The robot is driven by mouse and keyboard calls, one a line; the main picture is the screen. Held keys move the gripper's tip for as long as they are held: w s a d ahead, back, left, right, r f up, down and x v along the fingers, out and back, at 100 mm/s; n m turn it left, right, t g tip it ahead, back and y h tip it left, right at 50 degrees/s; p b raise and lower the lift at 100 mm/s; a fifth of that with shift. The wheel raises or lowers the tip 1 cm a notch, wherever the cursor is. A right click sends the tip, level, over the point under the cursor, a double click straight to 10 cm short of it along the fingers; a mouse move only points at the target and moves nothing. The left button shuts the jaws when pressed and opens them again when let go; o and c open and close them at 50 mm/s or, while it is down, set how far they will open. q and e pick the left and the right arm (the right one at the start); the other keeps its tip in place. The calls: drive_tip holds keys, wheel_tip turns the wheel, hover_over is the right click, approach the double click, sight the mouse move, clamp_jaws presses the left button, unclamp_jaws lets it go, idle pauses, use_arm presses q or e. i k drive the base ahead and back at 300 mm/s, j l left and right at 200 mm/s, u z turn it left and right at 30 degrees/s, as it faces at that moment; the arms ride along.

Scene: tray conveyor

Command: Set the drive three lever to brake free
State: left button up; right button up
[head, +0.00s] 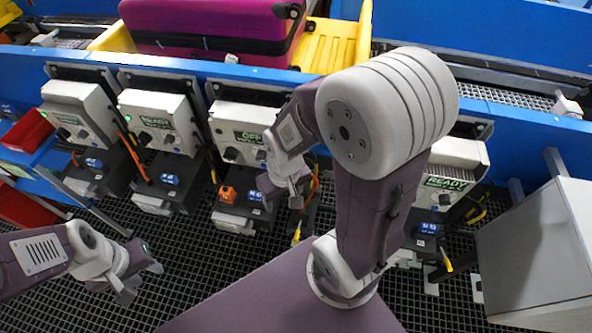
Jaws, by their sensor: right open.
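The third drive box from the left (240,131) has a green display that seems to read "OFF", partly hidden by my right arm. I cannot read a drive number on it. Below it are an orange block (228,194) and a blue connector (255,196). A yellow-tipped piece (297,233), possibly a lever, hangs to the lower right; its setting cannot be told. My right gripper (284,197) is open and empty, in front of the right side of this unit, fingers pointing down. My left gripper (142,284) looks open and empty, low on the left above the grating.
Other drive boxes showing "READY" stand to the left (158,120) and right (455,165). A magenta suitcase (205,22) lies in a yellow tray (330,45) on the conveyor behind. Red bins (27,130) are at far left. A grey cabinet (538,250) blocks the right.

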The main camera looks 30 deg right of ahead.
sight(296, 238)
drive_tip(key=k+z, duration=0.2)
drive_tip(key=z, duration=0.3)
drive_tip(key=k+l+z, duration=0.15)
drive_tip(key=z, duration=0.35)
drive_tip(key=i+l+z, duration=0.1)
drive_tip(key=z, duration=0.3)
